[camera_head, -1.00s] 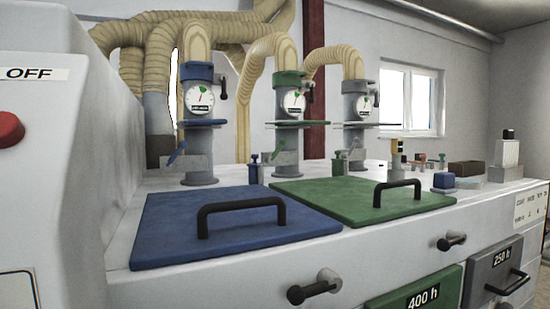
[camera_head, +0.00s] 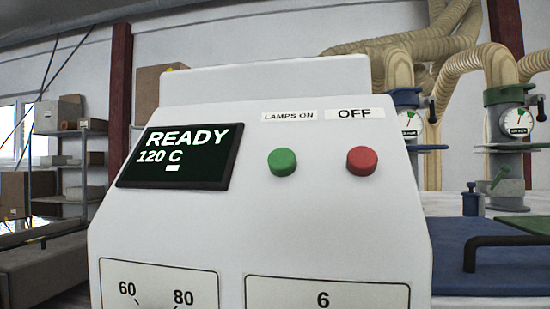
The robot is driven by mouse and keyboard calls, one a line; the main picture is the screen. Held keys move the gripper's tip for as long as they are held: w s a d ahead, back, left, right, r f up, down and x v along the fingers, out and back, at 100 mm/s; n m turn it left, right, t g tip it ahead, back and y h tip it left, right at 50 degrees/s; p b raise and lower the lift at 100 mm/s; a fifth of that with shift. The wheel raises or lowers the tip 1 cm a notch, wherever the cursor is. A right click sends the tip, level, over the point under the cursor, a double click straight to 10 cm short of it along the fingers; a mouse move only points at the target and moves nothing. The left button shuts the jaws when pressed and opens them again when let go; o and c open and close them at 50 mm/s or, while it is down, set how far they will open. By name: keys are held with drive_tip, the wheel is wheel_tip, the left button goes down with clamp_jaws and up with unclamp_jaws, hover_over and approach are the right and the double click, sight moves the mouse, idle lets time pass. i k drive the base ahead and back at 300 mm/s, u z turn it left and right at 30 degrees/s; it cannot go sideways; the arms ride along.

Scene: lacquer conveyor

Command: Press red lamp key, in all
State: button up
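The red lamp key (camera_head: 361,160) is a round button on the upper right of a white control panel (camera_head: 290,225). A label reading "OFF" (camera_head: 361,113) sits above it. A green round button (camera_head: 282,162) is to its left, under a label reading "LAMPS ON" (camera_head: 289,116). A dark display (camera_head: 180,157) at the left of the panel reads "READY" and "120 C". My gripper is not in view, and nothing covers either button.
At the right are a blue lid (camera_head: 490,255) with a black handle (camera_head: 505,241) and a grey pipe with a gauge (camera_head: 520,122). Shelves with boxes (camera_head: 70,150) stand at the back left. The space before the panel looks clear.

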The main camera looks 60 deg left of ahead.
sight(362, 160)
drive_tip(key=u, duration=1.35)
drive_tip(key=k, duration=0.7)
drive_tip(key=u, duration=0.45)
drive_tip(key=i, duration=0.5)
drive_tip(key=z, duration=0.1)
